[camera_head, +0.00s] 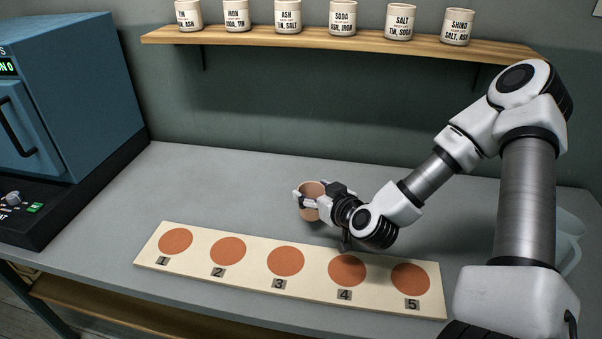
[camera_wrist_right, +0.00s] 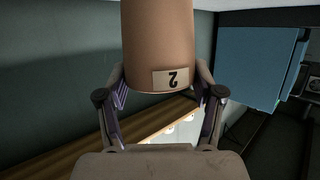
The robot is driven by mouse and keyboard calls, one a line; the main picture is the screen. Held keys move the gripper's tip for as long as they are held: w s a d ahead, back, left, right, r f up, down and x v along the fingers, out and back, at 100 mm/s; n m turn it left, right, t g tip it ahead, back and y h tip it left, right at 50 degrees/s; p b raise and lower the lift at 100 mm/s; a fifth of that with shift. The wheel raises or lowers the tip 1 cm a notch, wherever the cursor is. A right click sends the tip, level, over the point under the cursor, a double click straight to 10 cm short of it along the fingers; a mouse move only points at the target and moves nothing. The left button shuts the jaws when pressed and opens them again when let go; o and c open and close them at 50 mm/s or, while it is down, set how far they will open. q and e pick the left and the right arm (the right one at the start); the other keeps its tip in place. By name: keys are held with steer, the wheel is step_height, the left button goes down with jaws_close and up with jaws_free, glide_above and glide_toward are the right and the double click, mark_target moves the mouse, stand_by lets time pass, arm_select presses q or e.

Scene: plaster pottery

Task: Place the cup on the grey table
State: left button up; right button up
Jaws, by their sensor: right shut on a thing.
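The cup (camera_head: 312,189) is terracotta-coloured and sits between the fingers of my right gripper (camera_head: 309,200), which is shut on it. In the right wrist view the cup (camera_wrist_right: 158,45) fills the top middle, with a label reading 2, upside down in that picture. The grey table (camera_head: 225,180) runs under the cup. The cup is behind the numbered board, and I cannot tell whether its base touches the table. My left gripper is not in view.
A cream board (camera_head: 208,276) with orange discs numbered 1 to 5 lies along the table's front. A blue kiln (camera_head: 75,75) stands at the left. A wall shelf (camera_head: 330,39) holds several labelled jars above. A pale container (camera_head: 568,240) is partly hidden at the right. The table's back left is clear.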

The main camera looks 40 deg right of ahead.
steer(key=a+x, duration=0.1)
steer(key=x, duration=0.3)
steer(key=a+x, duration=0.1)
steer(key=x, duration=0.4)
steer(key=a+f+x, duration=0.1)
steer(key=x, duration=0.3)
steer(key=shift+w, duration=0.35)
steer(key=shift+a, duration=0.1)
steer(key=shift+f, duration=0.1)
steer(key=o, duration=1.2)
steer(key=shift+s+r, duration=0.2)
steer(key=shift+r, duration=0.05)
steer(key=v, duration=1.1)
steer(key=shift+s+r, duration=0.15)
steer(key=shift+s, duration=0.2)
